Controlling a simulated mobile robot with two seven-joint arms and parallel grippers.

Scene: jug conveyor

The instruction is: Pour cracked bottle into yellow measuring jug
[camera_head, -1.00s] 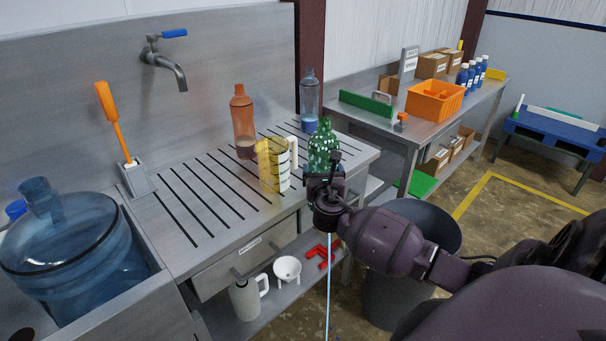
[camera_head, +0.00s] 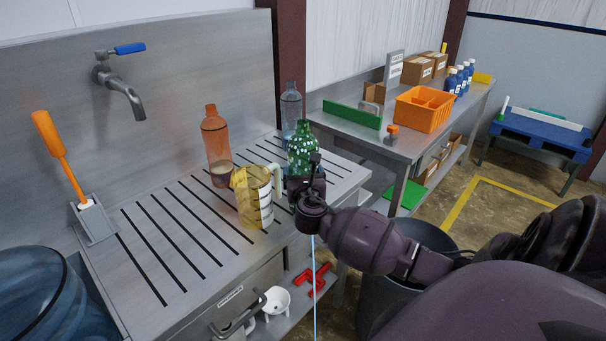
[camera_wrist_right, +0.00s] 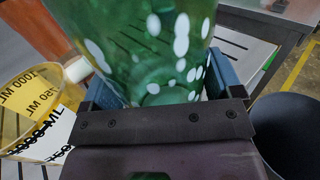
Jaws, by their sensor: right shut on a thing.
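The green bottle with white spots (camera_head: 303,150) stands about upright at the right end of the ribbed draining board; I cannot make out a crack on it. My right gripper (camera_head: 306,183) is shut on its lower part; in the right wrist view the green bottle (camera_wrist_right: 155,50) fills the space between the fingers (camera_wrist_right: 160,95). The yellow measuring jug (camera_head: 252,198) stands on the board just left of the bottle, its pale handle towards the bottle. Its black-marked wall (camera_wrist_right: 32,110) shows at the left in the wrist view. My left gripper is out of view.
An orange bottle (camera_head: 216,145) and a grey-blue bottle (camera_head: 291,108) stand behind the jug. A tap (camera_head: 122,85) and an orange-handled brush (camera_head: 62,155) are at the left. A dark bin stands below my right arm. A thin pale blue line hangs below my gripper.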

